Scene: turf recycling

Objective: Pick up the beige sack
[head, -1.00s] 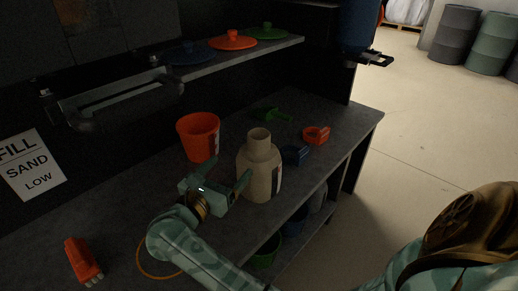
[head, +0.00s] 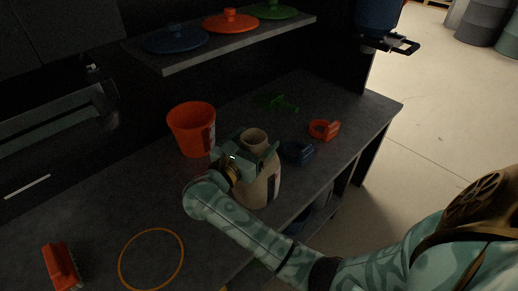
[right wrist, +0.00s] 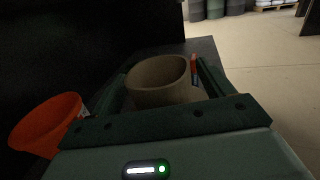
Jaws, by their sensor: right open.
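The beige sack (head: 263,188) stands upright on the dark workbench, shaped like a bottle with a wide round neck. My right gripper (head: 258,144) is open, with its fingers on either side of the neck. In the right wrist view the sack (right wrist: 160,80) has its round open mouth between the two spread green fingers; I cannot tell whether either finger touches it. The gripper and forearm hide part of the sack's left side. My left gripper is not in view.
An orange bucket (head: 191,128) stands left of the sack. A dark blue scoop (head: 297,151), an orange scoop (head: 324,130) and a green tool (head: 280,103) lie to the right and behind. An orange brush (head: 62,266) and a yellow ring (head: 151,258) lie at front left. A shelf (head: 205,52) with lids hangs above.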

